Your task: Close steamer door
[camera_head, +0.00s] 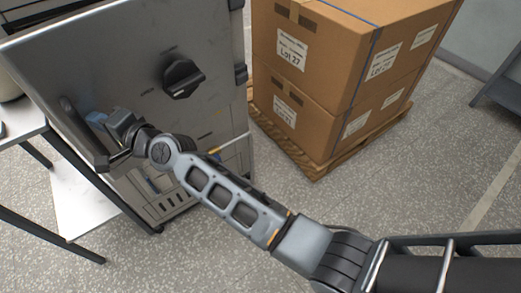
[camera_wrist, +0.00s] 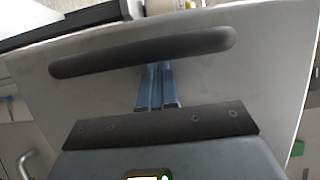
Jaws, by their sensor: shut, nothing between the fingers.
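The steamer door (camera_head: 135,60) is a grey metal panel at the upper left of the head view, with a black knob (camera_head: 182,78) and dark hinges on its right edge. I cannot tell how far it stands open. A dark bar handle (camera_head: 75,122) is near its left edge, partly behind my arm. My gripper (camera_head: 97,118) is shut and empty in front of the door, close to the handle. In the wrist view, the blue fingers (camera_wrist: 157,88) point at the handle (camera_wrist: 145,52); their tips meet its lower edge or pass behind it. Contact is unclear.
Stacked cardboard boxes (camera_head: 325,60) stand on a wooden pallet (camera_head: 315,165) right of the steamer. A pale table (camera_head: 20,125) with dark legs is at the left edge. Speckled floor (camera_head: 420,165) is free at the right and front.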

